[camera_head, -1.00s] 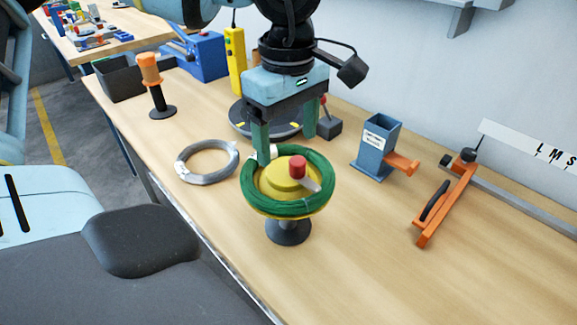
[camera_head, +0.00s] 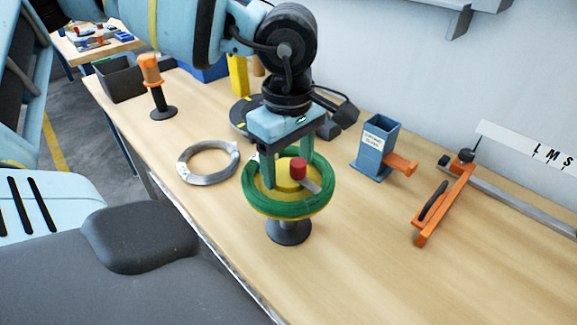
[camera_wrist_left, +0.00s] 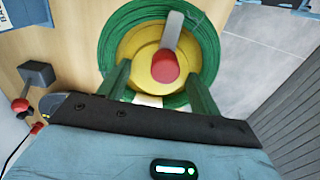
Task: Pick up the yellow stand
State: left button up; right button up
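The yellow stand (camera_head: 283,188) is a yellow dish on a black foot (camera_head: 289,232), upright on the table, with a red knob (camera_head: 299,168) on top. A green coil (camera_head: 318,202) lies around its yellow middle. My left gripper (camera_head: 287,174) comes down over the stand from behind, open, with its green fingers at the level of the coil. In the left wrist view, the yellow middle (camera_wrist_left: 140,72) shows beyond and between the two spread fingers. I cannot tell whether the fingers touch it. My right gripper is not in view.
A grey wire coil (camera_head: 207,178) lies left of the stand. An orange-handled tool (camera_head: 152,75) and a black bin (camera_head: 119,80) stand farther left. A blue holder (camera_head: 375,150) and an orange clamp (camera_head: 445,205) are to the right. The table front right is clear.

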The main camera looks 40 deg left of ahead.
pick_arm(q)
jog(key=c, duration=0.8)
jog(key=shift+o, duration=0.2)
jog(key=shift+r, duration=0.1)
